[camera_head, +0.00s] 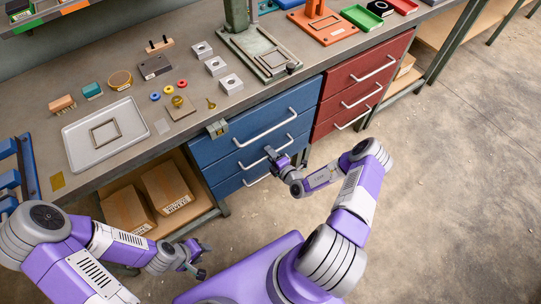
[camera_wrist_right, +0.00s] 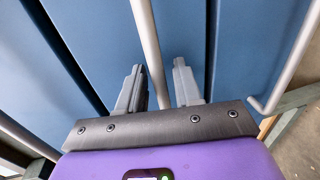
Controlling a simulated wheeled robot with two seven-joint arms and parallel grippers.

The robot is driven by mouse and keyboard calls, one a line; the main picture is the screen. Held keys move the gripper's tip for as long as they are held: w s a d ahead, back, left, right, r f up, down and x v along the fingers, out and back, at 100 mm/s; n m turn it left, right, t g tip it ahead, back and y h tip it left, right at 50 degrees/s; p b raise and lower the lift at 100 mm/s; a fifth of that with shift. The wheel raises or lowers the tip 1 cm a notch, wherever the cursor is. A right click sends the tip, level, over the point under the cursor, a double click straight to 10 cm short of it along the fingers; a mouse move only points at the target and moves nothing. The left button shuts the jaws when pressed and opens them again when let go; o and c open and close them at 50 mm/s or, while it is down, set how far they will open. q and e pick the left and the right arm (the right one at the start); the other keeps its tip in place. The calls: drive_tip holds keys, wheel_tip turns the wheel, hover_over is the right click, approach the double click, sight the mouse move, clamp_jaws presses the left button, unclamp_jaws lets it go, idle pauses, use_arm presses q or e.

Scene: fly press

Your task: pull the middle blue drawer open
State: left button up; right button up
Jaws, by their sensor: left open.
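The blue drawer unit (camera_head: 235,148) under the bench has three stacked drawers, each with a silver bar handle. The middle blue drawer (camera_head: 226,168) looks flush with the others. My right gripper (camera_head: 274,155) is at its front. In the right wrist view, the middle handle (camera_wrist_right: 147,45) runs between the two open fingers (camera_wrist_right: 159,90), with a gap visible on the right finger's side. The head view partly hides this handle behind the gripper. My left gripper (camera_head: 203,261) is open and empty, low at the left, away from the drawers.
A red drawer unit (camera_head: 345,98) stands right of the blue one. A shelf with cardboard boxes (camera_head: 166,188) is at the left. The floor (camera_head: 440,190) to the right is clear.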

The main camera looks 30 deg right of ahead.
clamp_jaws()
idle(0.3)
